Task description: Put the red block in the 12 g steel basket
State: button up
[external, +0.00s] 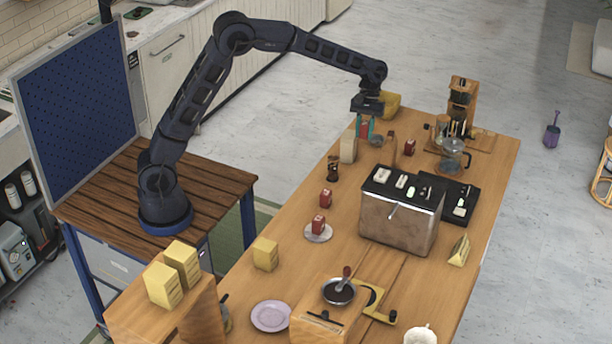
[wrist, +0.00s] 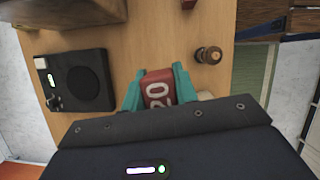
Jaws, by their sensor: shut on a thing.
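My gripper (external: 366,133) has teal fingers and is above the far part of the wooden table. It is shut on a red block (external: 364,129), which shows between the fingertips. In the wrist view the gripper (wrist: 158,92) holds this red block (wrist: 158,90), with a white "20" on its face. Other red blocks stand on the table: one (external: 409,147) right of the gripper, one (external: 325,199) nearer the middle, and one (external: 318,225) on a small round plate. I cannot tell which thing is the 12 g steel basket.
A pale block (external: 348,151) and a dark, wood-topped grinder (external: 333,170) stand close to the gripper. A large steel machine (external: 400,220) stands on the right, with a glass jug (external: 454,158) behind it. Yellow blocks (external: 265,253) and a pinkish plate (external: 271,316) are nearer the camera.

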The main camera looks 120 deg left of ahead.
jog(key=s+a+r+n+t+y, duration=0.1)
jog(key=s+a+n+t+y, duration=0.1)
jog(key=a+n, duration=0.85)
jog(key=s+a+r+n+t+y, duration=0.15)
jog(key=a+n, duration=0.45)
jog(key=a, duration=0.9)
jog(key=shift+t+y, duration=0.25)
jog(key=shift+y, duration=0.2)
notch_tip(320, 180, down, 20)
jog(key=shift+a+r, duration=0.1)
jog(key=shift+r, duration=0.1)
jog(key=shift+f, duration=0.65)
jog(key=o, duration=0.9)
jog(key=shift+f, duration=0.1)
jog(key=shift+o, duration=0.2)
jog(key=shift+r, duration=0.55)
jog(key=shift+o, duration=0.2)
jog(key=v, duration=1.2)
jog(key=shift+r, duration=0.25)
jog(key=shift+w, duration=0.15)
